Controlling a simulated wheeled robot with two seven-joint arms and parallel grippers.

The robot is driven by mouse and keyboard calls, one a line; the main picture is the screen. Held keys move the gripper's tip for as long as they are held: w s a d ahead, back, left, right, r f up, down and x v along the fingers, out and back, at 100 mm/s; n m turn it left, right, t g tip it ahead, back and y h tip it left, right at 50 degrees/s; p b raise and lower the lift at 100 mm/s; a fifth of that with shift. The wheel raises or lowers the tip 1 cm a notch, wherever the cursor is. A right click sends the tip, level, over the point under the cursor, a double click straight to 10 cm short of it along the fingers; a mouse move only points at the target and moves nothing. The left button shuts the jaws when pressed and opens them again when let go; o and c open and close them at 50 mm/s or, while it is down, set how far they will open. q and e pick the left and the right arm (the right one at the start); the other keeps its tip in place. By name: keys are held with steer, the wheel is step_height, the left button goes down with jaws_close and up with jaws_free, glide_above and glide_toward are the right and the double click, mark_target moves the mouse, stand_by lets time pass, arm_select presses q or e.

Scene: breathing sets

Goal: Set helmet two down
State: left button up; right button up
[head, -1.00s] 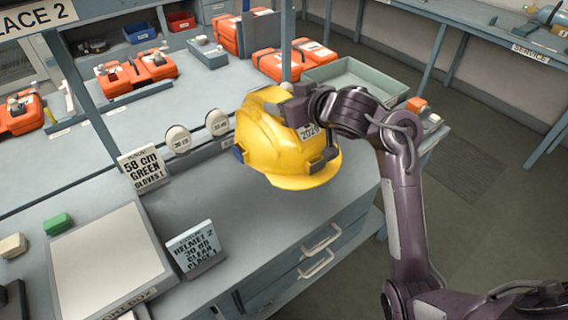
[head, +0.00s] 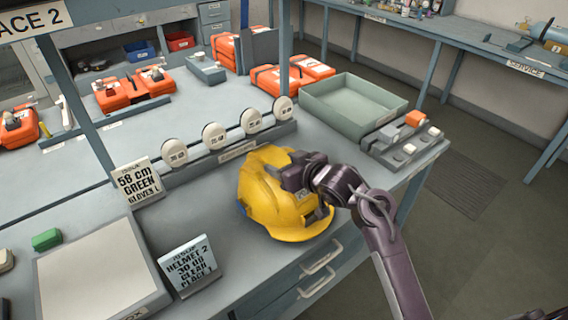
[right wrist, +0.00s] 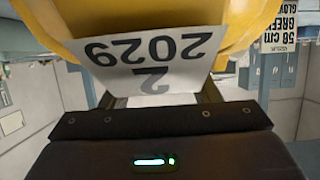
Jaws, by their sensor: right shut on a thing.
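The yellow helmet (head: 268,200) is at the near part of the bench, low over or on its top; I cannot tell whether it touches. My right gripper (head: 300,180) is shut on its right side. In the right wrist view the helmet (right wrist: 240,25) fills the top, with a white label (right wrist: 150,60) reading 2029 and 2, upside down. My left gripper is not in view.
A row of several round white tags (head: 214,135) stands behind the helmet. A green-grey tray (head: 354,108) and a grey block rack (head: 405,140) are at the right. A GREEN GLOVES card (head: 137,183) stands at left. Bare bench (head: 200,208) lies left of the helmet.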

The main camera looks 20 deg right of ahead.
steer(key=shift+f, duration=0.1)
steer(key=o, duration=1.6)
steer(key=shift+o, duration=0.2)
steer(key=v, duration=1.2)
steer(key=shift+r+p, duration=0.2)
steer(key=shift+p, duration=0.2)
steer(key=shift+f, duration=0.1)
